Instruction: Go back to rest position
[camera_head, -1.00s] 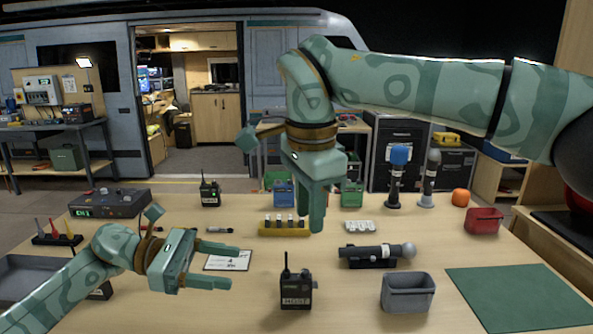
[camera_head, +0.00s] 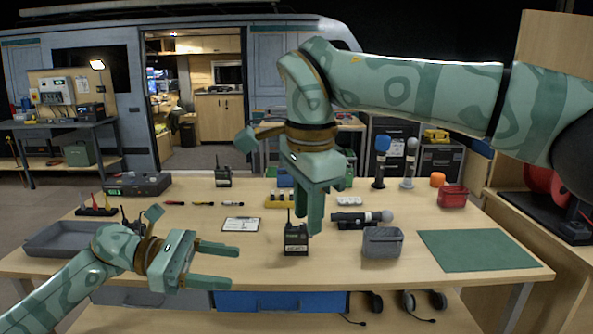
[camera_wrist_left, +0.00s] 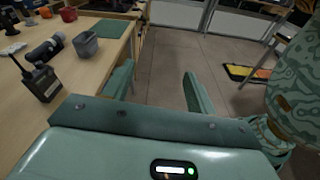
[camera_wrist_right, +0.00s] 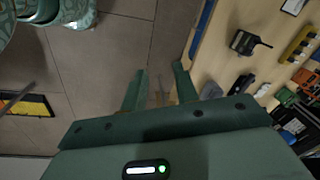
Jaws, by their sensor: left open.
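My left gripper (camera_head: 238,267) is open and empty, its two fingers apart and pointing right in the head view. In the left wrist view bare floor shows between its fingers (camera_wrist_left: 158,90). My right gripper (camera_head: 312,218) hangs with fingers pointing down and covers part of the table in the head view. In the right wrist view its fingers (camera_wrist_right: 158,85) are apart, with floor and nothing held between them.
A blue drawer (camera_head: 283,301) and headsets sit below. Floor in front is clear.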

